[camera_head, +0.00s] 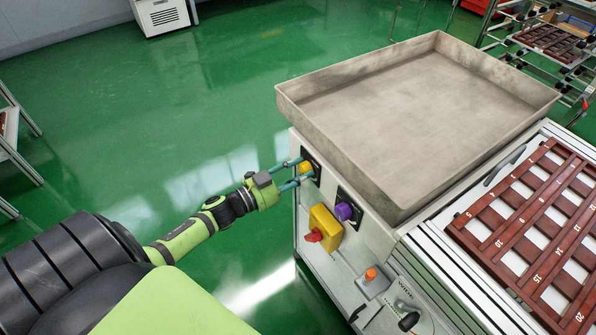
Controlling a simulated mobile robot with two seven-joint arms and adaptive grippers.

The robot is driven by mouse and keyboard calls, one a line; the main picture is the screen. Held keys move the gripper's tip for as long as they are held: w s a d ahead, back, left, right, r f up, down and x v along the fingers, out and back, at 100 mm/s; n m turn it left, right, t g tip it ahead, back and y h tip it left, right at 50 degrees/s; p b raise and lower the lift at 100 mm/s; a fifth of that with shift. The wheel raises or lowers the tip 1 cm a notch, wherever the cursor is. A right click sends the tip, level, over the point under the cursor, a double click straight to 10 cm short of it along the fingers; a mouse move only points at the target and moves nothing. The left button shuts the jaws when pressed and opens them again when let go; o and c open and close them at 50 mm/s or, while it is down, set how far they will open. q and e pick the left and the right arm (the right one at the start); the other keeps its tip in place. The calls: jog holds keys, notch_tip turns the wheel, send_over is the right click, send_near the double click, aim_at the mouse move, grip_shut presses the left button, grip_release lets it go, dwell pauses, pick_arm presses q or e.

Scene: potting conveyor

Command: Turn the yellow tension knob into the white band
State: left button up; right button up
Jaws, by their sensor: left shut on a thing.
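The yellow tension knob (306,168) sits on a dark plate on the machine's side panel, below the corner of the grey tray. My left gripper (302,169) reaches it from the left, with its two teal fingers on either side of the knob, shut on it. The white band is not discernible at this size, and the fingers partly cover the knob and its plate. My right gripper is not in view.
A purple knob (344,211), a yellow box with a red knob (314,236) and an orange button (371,273) lie lower along the panel. A large empty grey tray (420,62) overhangs the panel. A brown numbered rack (478,229) lies right. Green floor (130,120) is open at left.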

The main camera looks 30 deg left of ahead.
pick_arm(q)
jog(key=m, duration=0.3)
jog(key=shift+w+r+m, duration=0.1)
jog(key=shift+r+m, duration=0.2)
jog(key=shift+m, duration=0.1)
jog(key=m, duration=0.2)
jog(key=shift+d+m+b, duration=0.1)
jog(key=shift+m+b, duration=0.2)
jog(key=shift+b, duration=0.05)
jog(key=m, duration=0.3)
jog(key=shift+f+m+b, duration=0.15)
jog(key=shift+m+b, duration=0.15)
jog(key=shift+b, duration=0.1)
jog(key=shift+d+m, duration=0.1)
jog(key=shift+m, duration=0.5)
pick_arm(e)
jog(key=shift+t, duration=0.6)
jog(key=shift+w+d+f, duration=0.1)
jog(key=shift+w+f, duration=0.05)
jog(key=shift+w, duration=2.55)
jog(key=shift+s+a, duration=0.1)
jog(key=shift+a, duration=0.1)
